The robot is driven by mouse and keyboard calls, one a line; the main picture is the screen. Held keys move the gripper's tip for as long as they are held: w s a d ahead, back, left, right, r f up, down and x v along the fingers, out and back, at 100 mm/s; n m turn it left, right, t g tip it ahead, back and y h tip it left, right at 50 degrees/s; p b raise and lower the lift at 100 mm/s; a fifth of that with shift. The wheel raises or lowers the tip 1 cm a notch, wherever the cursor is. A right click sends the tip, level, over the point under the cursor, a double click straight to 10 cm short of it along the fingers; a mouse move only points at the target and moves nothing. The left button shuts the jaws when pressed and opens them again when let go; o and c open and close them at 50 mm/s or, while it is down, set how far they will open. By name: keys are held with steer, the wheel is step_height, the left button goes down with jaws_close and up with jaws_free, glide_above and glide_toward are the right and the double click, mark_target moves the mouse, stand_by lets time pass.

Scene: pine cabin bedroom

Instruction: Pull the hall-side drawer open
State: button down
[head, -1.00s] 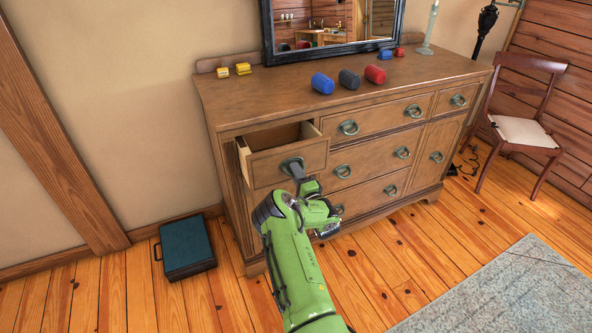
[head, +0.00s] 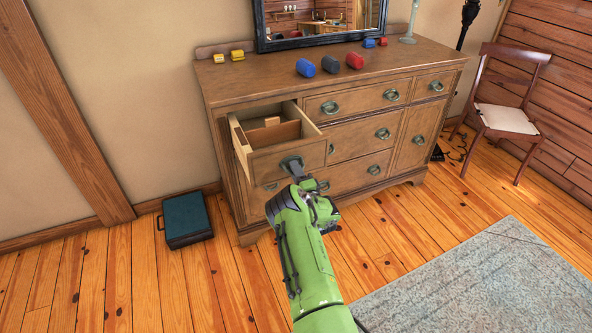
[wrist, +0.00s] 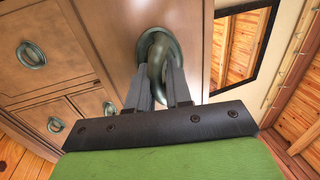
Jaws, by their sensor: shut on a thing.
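The drawer (head: 290,163) at the upper left of the wooden dresser stands pulled out, and its inside shows, with a reddish-brown piece and a small light block in it. In the head view my gripper (head: 295,168) is at this drawer's front, over its ring handle. In the wrist view the fingers (wrist: 160,88) are shut on the drawer's ring handle (wrist: 157,50), one on each side of it. In the head view the gripper hides most of that handle.
The dresser top (head: 260,85) holds blue, dark and red cylinders, small yellow items and a mirror (head: 320,22). A teal case (head: 187,220) lies on the floor at left. A chair (head: 505,110) stands at right. A grey rug (head: 480,285) covers the floor at lower right.

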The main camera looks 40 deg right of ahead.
steer(key=shift+s+a, duration=0.15)
steer(key=shift+s, duration=0.25)
steer(key=c, duration=1.2)
jaws_free()
steer(key=p+v, duration=1.5)
steer(key=p, duration=0.2)
steer(key=shift+s+a+f, duration=0.1)
steer(key=shift+s, duration=0.25)
